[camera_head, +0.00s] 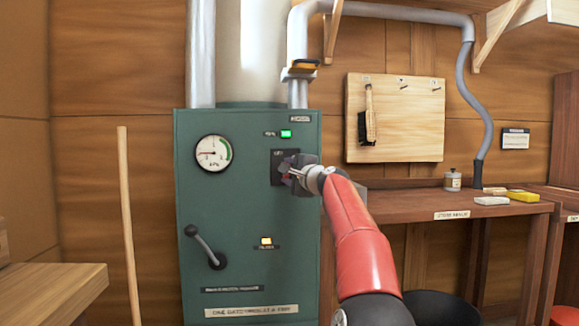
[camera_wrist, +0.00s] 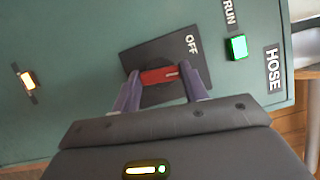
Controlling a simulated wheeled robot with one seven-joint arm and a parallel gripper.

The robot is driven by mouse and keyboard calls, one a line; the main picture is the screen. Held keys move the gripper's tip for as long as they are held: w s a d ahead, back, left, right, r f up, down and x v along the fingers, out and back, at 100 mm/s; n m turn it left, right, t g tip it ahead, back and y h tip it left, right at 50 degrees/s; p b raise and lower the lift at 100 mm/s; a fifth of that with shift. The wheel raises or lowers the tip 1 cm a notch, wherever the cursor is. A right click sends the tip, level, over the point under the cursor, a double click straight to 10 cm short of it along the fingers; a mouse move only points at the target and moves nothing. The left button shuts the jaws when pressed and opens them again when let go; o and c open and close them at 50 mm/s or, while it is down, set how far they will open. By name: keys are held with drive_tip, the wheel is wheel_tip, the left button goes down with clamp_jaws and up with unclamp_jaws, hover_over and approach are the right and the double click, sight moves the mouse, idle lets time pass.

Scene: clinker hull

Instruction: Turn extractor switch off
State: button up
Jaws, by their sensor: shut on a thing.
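The extractor switch has a black plate (camera_head: 281,166) on the front of a green cabinet (camera_head: 248,230). In the wrist view the plate (camera_wrist: 148,52) reads OFF near its upper right corner, and a red switch handle (camera_wrist: 160,75) lies across it. My gripper (camera_head: 292,172) is at the plate in the head view and hides most of the handle. In the wrist view my gripper (camera_wrist: 160,80) has one finger at each end of the red handle and is shut on it. A green RUN lamp (camera_head: 286,134) glows above the switch; it also glows in the wrist view (camera_wrist: 237,47).
The cabinet also carries a dial gauge (camera_head: 213,153), a black-knobbed lever (camera_head: 205,246) and a lit amber lamp (camera_head: 266,241). A wooden pole (camera_head: 128,225) leans at left. A workbench (camera_head: 455,203) stands at right, below a board with a hanging brush (camera_head: 367,118).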

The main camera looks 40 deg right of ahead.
drive_tip(key=shift+r+n+g+p, duration=0.1)
drive_tip(key=shift+n+g+p, duration=0.5)
drive_tip(key=shift+n+p, duration=0.6)
drive_tip(key=shift+r+n+g+p, duration=0.1)
drive_tip(key=shift+n+g+p, duration=0.6)
drive_tip(key=shift+n, duration=0.8)
drive_tip(key=shift+f, duration=0.1)
drive_tip(key=o, duration=1)
drive_tip(key=b+v, duration=0.3)
drive_tip(key=v, duration=0.4)
drive_tip(key=shift+s+a, duration=0.15)
drive_tip(key=shift+s, duration=0.2)
